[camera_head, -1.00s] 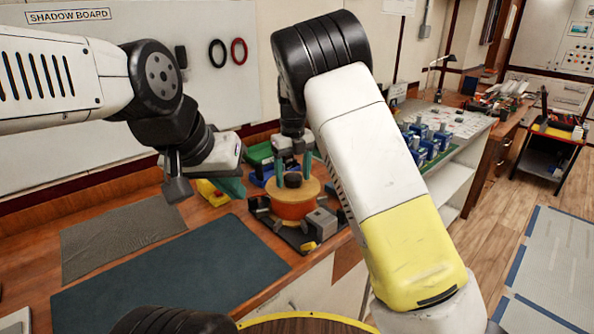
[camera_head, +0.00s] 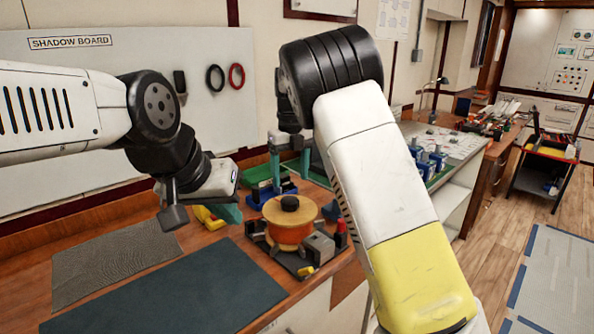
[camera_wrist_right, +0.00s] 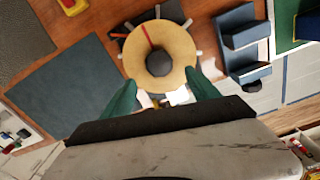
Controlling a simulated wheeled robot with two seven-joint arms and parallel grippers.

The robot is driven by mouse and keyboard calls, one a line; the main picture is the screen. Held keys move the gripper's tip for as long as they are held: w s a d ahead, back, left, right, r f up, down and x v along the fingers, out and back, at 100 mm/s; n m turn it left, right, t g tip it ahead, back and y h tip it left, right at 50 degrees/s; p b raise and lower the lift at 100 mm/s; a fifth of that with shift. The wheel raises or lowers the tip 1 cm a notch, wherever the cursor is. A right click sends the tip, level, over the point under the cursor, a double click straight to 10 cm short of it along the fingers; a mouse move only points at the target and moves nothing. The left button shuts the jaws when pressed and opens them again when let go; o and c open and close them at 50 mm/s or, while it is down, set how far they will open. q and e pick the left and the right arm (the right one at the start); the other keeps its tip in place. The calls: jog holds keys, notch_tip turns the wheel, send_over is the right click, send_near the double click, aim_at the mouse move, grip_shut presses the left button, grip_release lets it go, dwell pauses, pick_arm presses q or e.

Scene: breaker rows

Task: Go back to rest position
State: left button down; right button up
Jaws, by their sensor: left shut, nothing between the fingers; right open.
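The orange spool (camera_head: 289,232) with a pale wooden top and black knob stands upright in its dark fixture on the bench. My right gripper (camera_head: 290,165) is open and empty, above and behind the spool, partly hidden by my right arm. In the right wrist view its teal fingers (camera_wrist_right: 163,92) are spread, with the spool top (camera_wrist_right: 175,45) seen beyond them, apart. My left gripper (camera_head: 229,212) is shut and empty at the left of the spool, above the bench near the yellow piece; its fingertips are partly hidden.
A dark blue mat (camera_head: 165,292) and a grey mat (camera_head: 115,262) lie on the bench at left. Green and blue bins (camera_head: 262,175) stand against the wall. Blue devices (camera_head: 432,160) stand on the side counter. Open floor (camera_head: 500,225) lies at right.

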jog(key=s+d+r+n+t+y, duration=0.1)
jog(key=s+d+r+n+y, duration=0.1)
jog(key=s+d+r+n, duration=0.4)
jog(key=s+d+r+n+t+y, duration=0.1)
jog(key=s+d+r+n+y, duration=0.15)
jog(key=s+d+n, duration=0.65)
jog(key=s+d+f+n+t+h, duration=0.1)
jog(key=s+d+n+t, duration=0.1)
jog(key=s+n, duration=0.5)
jog(key=s+d+f+n+t+h, duration=0.1)
jog(key=s+d+n+t, duration=0.1)
jog(key=s+n, duration=0.5)
jog(key=shift+s+d+n, duration=0.4)
jog(key=shift+s+d, duration=0.05)
jog(key=shift+d, duration=0.35)
